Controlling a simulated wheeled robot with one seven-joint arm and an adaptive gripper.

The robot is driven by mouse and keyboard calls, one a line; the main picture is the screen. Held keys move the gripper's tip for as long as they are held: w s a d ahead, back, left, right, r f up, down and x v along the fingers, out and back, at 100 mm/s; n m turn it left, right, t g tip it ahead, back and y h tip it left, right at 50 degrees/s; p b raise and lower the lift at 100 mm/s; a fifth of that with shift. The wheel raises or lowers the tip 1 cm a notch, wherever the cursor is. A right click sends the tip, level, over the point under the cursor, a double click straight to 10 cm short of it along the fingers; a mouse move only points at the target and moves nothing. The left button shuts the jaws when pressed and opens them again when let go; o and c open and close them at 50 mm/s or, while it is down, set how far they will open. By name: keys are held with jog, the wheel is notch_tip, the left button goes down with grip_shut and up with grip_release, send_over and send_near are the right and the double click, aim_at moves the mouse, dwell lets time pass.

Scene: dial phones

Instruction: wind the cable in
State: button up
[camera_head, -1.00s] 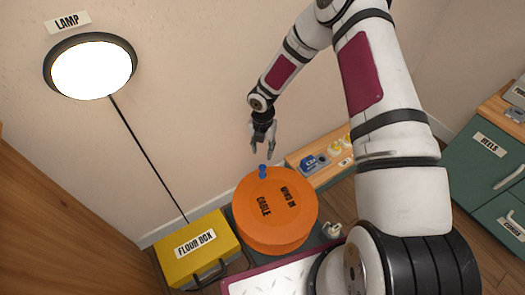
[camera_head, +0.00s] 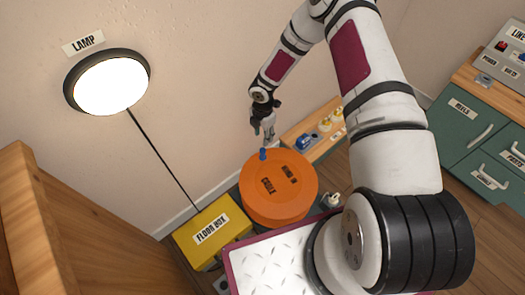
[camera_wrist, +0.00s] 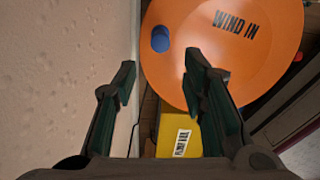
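The orange cable reel (camera_head: 280,192) is a round drum marked CABLE and WIND IN, below my gripper in the head view. Its blue crank knob (camera_head: 263,154) stands up near the rim at the back. My gripper (camera_head: 265,134) hangs just above and behind the knob. In the wrist view, my gripper (camera_wrist: 160,82) has its fingers spread wide with nothing between them. The blue knob (camera_wrist: 160,39) and the orange reel (camera_wrist: 225,45) lie beyond the fingertips, the knob roughly centred between the fingers. No cable on the reel can be made out.
A yellow floor box (camera_head: 212,232) stands left of the reel, with a dark cord rising to the lit wall lamp (camera_head: 110,85). A shelf with small plugs (camera_head: 325,133) lies behind the reel. Green drawers (camera_head: 470,115) stand at the right, a wooden panel (camera_head: 65,225) at the left.

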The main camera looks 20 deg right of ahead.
aim_at(263, 150)
notch_tip(263, 150, down, 13)
jog(key=b, duration=0.4)
grip_shut()
